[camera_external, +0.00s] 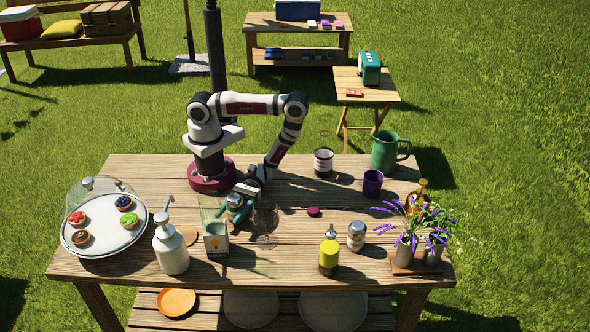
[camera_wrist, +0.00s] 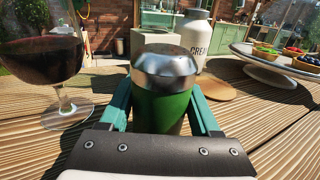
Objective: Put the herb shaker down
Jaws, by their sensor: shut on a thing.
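The herb shaker (camera_wrist: 162,100) has a green body and a domed silver cap. In the wrist view it stands upright between the two teal fingers of my gripper (camera_wrist: 160,115), which is shut on it. Its lower end is hidden by the gripper, so I cannot tell whether it touches the table. In the external view my gripper (camera_external: 238,206) is low over the wooden table (camera_external: 130,180), behind the carton and left of the wine glass; the shaker is hard to make out there.
A wine glass (camera_external: 265,219) stands close to the right of my gripper, and a carton (camera_external: 216,239) stands close in front. A yellow bottle (camera_external: 329,256) and another shaker (camera_external: 356,236) stand to the right.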

